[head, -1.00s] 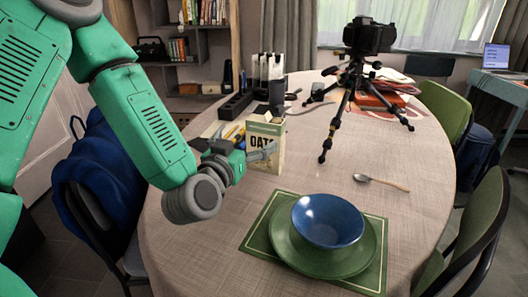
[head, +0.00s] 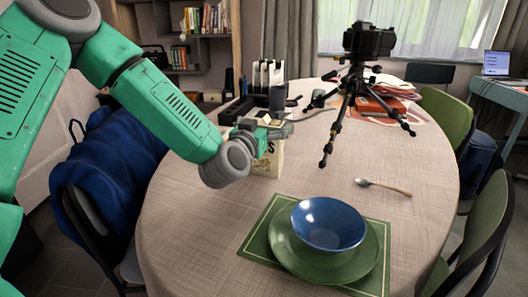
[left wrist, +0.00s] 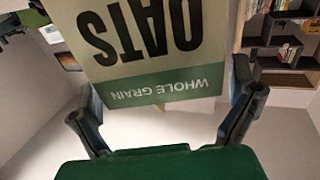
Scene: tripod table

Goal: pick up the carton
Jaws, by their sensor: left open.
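The carton (head: 271,163) is a cream and green oats box. It stands on the table (head: 205,245) in the head view, its upper part hidden behind my left gripper (head: 272,129). In the left wrist view the carton (left wrist: 150,40) appears upside down, with the words "OATS" and "WHOLE GRAIN". There the open fingers of my left gripper (left wrist: 162,85) show on either side of its green band. I cannot tell whether they touch it or how deep it lies between them. My right gripper is not in view.
A black camera on a tripod (head: 352,95) stands behind and right of the carton. A dark organiser (head: 238,108) is close behind it. The table's middle is clear.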

